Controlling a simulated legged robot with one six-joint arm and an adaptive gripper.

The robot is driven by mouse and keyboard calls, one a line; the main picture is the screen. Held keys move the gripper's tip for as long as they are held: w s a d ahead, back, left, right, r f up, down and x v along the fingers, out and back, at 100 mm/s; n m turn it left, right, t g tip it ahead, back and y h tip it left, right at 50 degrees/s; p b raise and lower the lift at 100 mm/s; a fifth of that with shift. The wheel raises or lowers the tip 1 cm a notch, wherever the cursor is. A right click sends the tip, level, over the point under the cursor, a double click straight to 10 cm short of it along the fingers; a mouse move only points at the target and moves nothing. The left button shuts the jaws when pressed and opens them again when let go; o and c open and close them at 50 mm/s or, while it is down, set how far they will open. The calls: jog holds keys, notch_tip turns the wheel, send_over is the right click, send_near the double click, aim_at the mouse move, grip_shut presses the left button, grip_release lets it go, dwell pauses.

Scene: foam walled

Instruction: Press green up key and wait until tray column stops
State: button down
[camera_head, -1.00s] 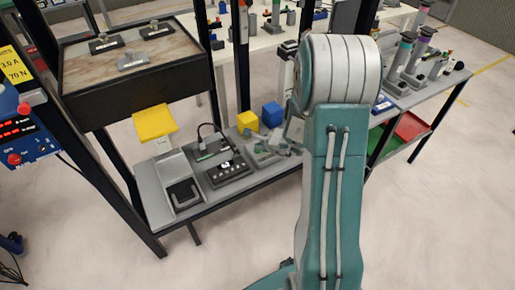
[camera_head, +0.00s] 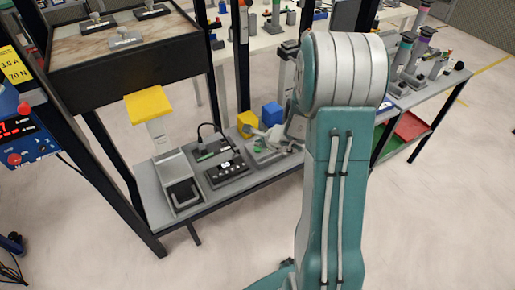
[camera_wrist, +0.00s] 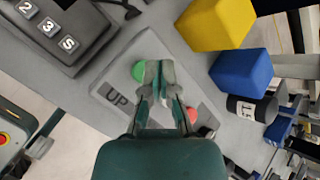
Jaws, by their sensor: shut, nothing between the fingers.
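The green up key (camera_wrist: 138,71) is a round button on a grey control plate beside the "UP" label (camera_wrist: 117,97) in the wrist view. It shows small in the head view (camera_head: 258,150). My gripper (camera_wrist: 160,68) is shut and empty, its fingertips right at the key's edge and partly over it. I cannot tell whether they touch it. A red key (camera_wrist: 191,114) is on the other side of the fingers. The black-walled tray (camera_head: 130,78) with a wooden floor stands raised at the upper left, bearing several grey weights.
A yellow block (camera_wrist: 215,22) and a blue block (camera_wrist: 241,74) stand close beside the control plate. A dark keypad (camera_wrist: 50,35) lies on the other side. Black posts (camera_head: 240,60) rise around the bench. My arm hides part of the right side.

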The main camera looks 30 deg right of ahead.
aim_at(258, 149)
jog(key=shift+r, duration=2.5)
jog(key=shift+a+r, duration=0.2)
jog(key=shift+r, duration=0.05)
jog(key=s+a+r+n+g+y, duration=0.2)
jog(key=s+a+r+n, duration=0.7)
jog(key=a+r+n, duration=0.4)
jog(key=s+a+r+n+g+h, duration=0.1)
jog(key=s+r+n+h, duration=0.3)
jog(key=s+n, duration=0.7)
jog(key=s, duration=0.5)
jog(key=shift+a+r, duration=0.15)
jog(key=shift+a, duration=0.05)
